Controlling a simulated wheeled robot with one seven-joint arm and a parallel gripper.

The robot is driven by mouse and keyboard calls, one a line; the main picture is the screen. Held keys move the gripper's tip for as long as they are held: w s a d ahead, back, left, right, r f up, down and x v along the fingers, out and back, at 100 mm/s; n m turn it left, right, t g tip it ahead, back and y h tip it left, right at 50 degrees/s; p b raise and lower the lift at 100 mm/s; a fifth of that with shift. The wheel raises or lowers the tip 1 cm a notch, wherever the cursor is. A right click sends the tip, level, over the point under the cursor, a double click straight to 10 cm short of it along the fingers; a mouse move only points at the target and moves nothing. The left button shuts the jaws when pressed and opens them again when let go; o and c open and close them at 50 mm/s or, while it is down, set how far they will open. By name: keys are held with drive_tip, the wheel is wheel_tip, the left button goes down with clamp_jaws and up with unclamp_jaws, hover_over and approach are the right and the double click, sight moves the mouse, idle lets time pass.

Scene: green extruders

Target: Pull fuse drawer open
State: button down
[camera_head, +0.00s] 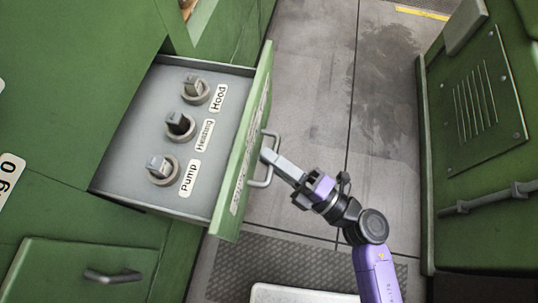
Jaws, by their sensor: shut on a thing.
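The fuse drawer (122,182) juts out of the green cabinet on the left, with its grey inside showing. Its green front panel (236,170) has a label strip and a metal bar handle (268,172). Inside it are three fuses in round sockets, labelled Hood (195,89), Heating (180,126) and Pump (162,170). My gripper (270,158) reaches in from the lower right and is shut on the handle. Its fingertips partly hide the middle of the handle.
A closed lower drawer with a dark handle (112,276) is at the bottom left. A green cabinet with a vented panel (478,105) and a pipe stands on the right. Grey floor (310,60) lies clear between the cabinets. A white-rimmed object (300,293) is at the bottom edge.

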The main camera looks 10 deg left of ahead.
drive_tip(key=c, duration=1.5)
unclamp_jaws()
drive_tip(key=shift+o, duration=0.2)
drive_tip(key=v, duration=0.8)
drive_tip(key=shift+w, duration=0.1)
